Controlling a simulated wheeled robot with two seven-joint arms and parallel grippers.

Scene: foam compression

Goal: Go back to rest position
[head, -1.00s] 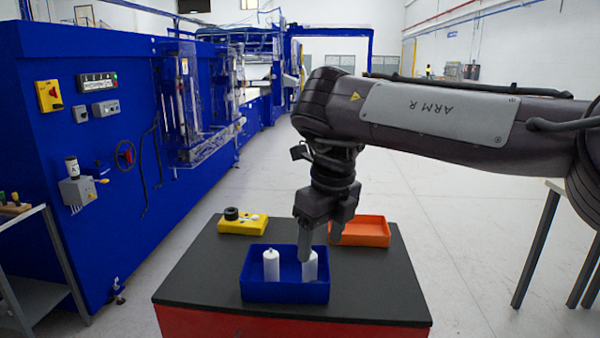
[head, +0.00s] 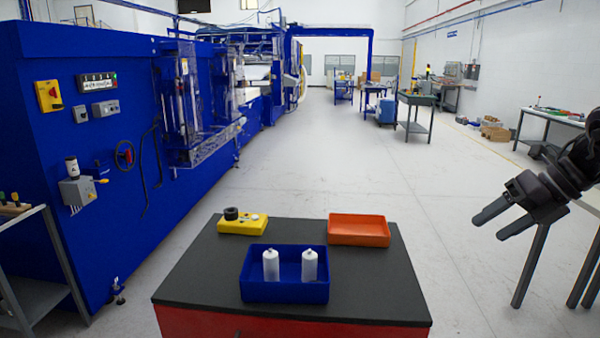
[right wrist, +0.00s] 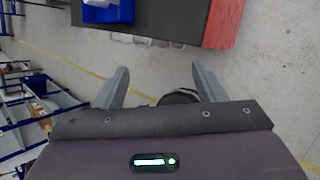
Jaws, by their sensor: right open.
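My right gripper (head: 490,222) is at the right side of the head view, open and empty, off to the right of the table and clear of it. Its two fingers also show spread apart in the right wrist view (right wrist: 160,85), with nothing between them. My left gripper is not in view. Two white bottles (head: 271,266) (head: 309,266) stand upright in the blue bin (head: 285,292) on the dark tabletop (head: 205,275).
An orange tray (head: 360,241) and a yellow box (head: 243,228) with a black knob lie behind the blue bin. A large blue machine (head: 60,140) stands on the left. A grey table (head: 540,245) is at the right, close to my right gripper. Open floor lies between.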

